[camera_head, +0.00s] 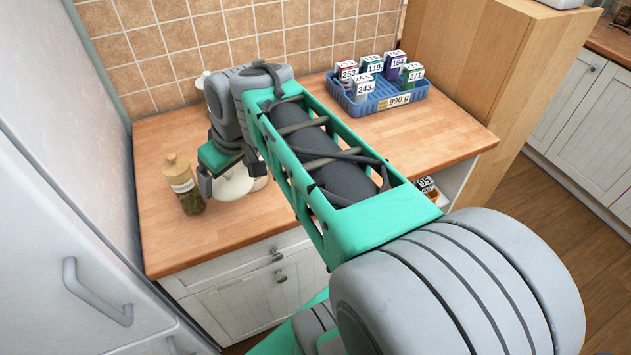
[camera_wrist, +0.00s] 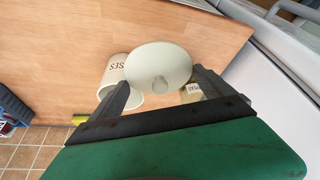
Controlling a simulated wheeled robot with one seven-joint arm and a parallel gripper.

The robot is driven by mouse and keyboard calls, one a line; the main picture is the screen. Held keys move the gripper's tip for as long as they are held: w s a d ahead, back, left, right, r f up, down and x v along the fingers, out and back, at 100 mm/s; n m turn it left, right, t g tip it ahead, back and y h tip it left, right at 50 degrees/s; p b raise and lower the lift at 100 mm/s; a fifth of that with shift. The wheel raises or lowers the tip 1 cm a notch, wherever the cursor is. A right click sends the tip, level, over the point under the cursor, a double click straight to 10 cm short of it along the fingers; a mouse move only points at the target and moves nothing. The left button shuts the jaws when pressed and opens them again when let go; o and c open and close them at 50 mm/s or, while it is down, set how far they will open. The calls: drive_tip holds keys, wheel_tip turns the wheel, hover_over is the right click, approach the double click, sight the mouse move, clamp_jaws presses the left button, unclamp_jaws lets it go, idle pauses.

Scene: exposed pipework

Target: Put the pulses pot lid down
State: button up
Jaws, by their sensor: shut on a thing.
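The pulses pot lid is a round cream disc with a small knob; it shows in the wrist view (camera_wrist: 160,62) and, partly hidden by my gripper, in the head view (camera_head: 234,186). My gripper (camera_head: 228,173) is shut on the lid, which sits between the two fingers in the wrist view. The cream pulses pot (camera_wrist: 117,72), with the letters "SES" showing, is beside and partly behind the lid in the wrist view. I cannot tell whether the lid touches the worktop.
A corked glass jar (camera_head: 184,186) stands on the wooden worktop (camera_head: 225,232), left of my gripper. A blue crate (camera_head: 382,101) of small labelled packs stands at the back right. The worktop's front middle is clear. A fridge (camera_head: 60,200) borders the left.

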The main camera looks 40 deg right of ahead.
drive_tip(key=s+d+n+y+b, duration=0.1)
drive_tip(key=s+d+n+b, duration=0.4)
drive_tip(key=s+d, duration=0.75)
drive_tip(key=shift+m+g+y, duration=0.3)
drive_tip(key=shift+m, duration=0.2)
drive_tip(key=w+d+f+b, duration=0.2)
drive_tip(key=d, duration=0.1)
drive_tip(key=w+d+f+b, duration=0.2)
drive_tip(key=w+d+f, duration=0.1)
drive_tip(key=w+d+f+b, duration=0.2)
drive_tip(key=w+d+f, duration=0.1)
drive_tip(key=d, duration=0.1)
drive_tip(key=shift+w+f, duration=0.1)
drive_tip(key=shift+w, duration=0.05)
drive_tip(key=f+b, duration=0.2)
drive_tip(key=f, duration=0.1)
drive_tip(key=shift+w+d, duration=0.2)
drive_tip(key=shift+f, duration=0.25)
